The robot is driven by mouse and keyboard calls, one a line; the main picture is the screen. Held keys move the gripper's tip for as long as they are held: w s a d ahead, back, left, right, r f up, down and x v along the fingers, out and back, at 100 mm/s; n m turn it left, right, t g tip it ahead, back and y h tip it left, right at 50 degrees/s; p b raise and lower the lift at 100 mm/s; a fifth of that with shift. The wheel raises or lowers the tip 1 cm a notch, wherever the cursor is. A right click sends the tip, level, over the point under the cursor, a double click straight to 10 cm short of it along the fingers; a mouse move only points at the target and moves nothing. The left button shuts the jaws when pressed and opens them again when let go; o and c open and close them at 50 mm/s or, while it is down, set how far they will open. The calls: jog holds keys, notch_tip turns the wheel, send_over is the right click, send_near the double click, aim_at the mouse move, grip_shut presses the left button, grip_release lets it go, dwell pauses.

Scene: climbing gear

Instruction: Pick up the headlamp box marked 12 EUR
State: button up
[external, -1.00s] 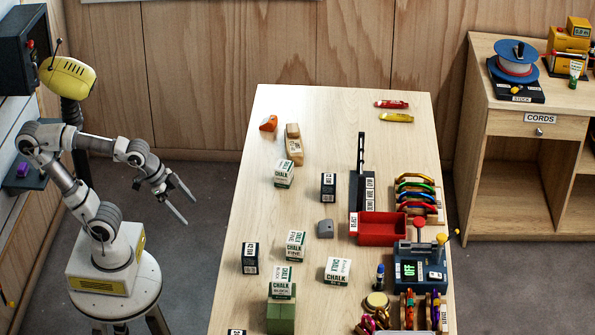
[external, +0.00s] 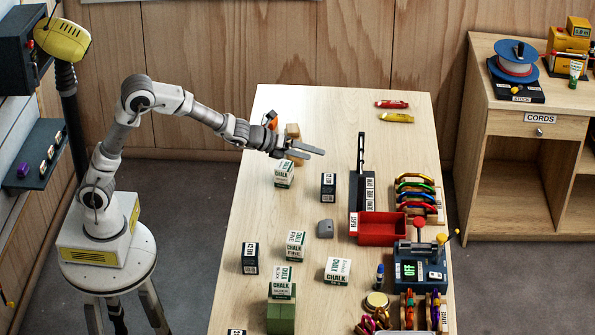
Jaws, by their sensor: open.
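Two small dark boxes with white labels stand on the table: one near the middle (external: 328,186) and one at the left edge (external: 250,259). The top of a third label (external: 237,332) shows at the bottom edge of the picture. The price print is too small to read surely, so I cannot tell which box is marked 12 EUR. My gripper (external: 317,152) is open and empty above the far part of the table, up-picture of the middle dark box and apart from it. It partly hides a wooden block (external: 292,130).
Several white chalk boxes (external: 284,174) stand around the dark boxes, one on a green block (external: 281,318). A grey piece (external: 325,229), a red tray (external: 382,229) and a tall black stand (external: 361,165) are nearby.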

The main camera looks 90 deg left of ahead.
aim_at(331, 178)
jog(key=w+f+m+p, duration=0.1)
jog(key=w+m, duration=0.1)
jog(key=m, duration=0.1)
jog(key=w+f+m+h+p, duration=0.1)
jog(key=w+f+m, duration=0.1)
jog(key=m, duration=0.2)
jog(key=w+a+f+m+t+h+p, duration=0.1)
jog(key=w+f+m+p, duration=0.1)
jog(key=m, duration=0.1)
jog(key=shift+m, duration=0.4)
jog(key=shift+w+f+m+h, duration=0.1)
jog(key=shift+f+m+h, duration=0.3)
jog(key=shift+h, duration=0.1)
jog(key=shift+f, duration=0.55)
notch_tip(331, 178, down, 3)
jog(key=shift+r, duration=0.1)
notch_tip(331, 178, down, 4)
jog(key=shift+r, duration=0.15)
jog(key=shift+w+p, duration=0.3)
jog(key=shift+w, duration=0.45)
jog(key=shift+w+f, duration=0.35)
jog(key=shift+w, duration=0.3)
jog(key=c, duration=1.3)
jog(key=shift+c, duration=0.7)
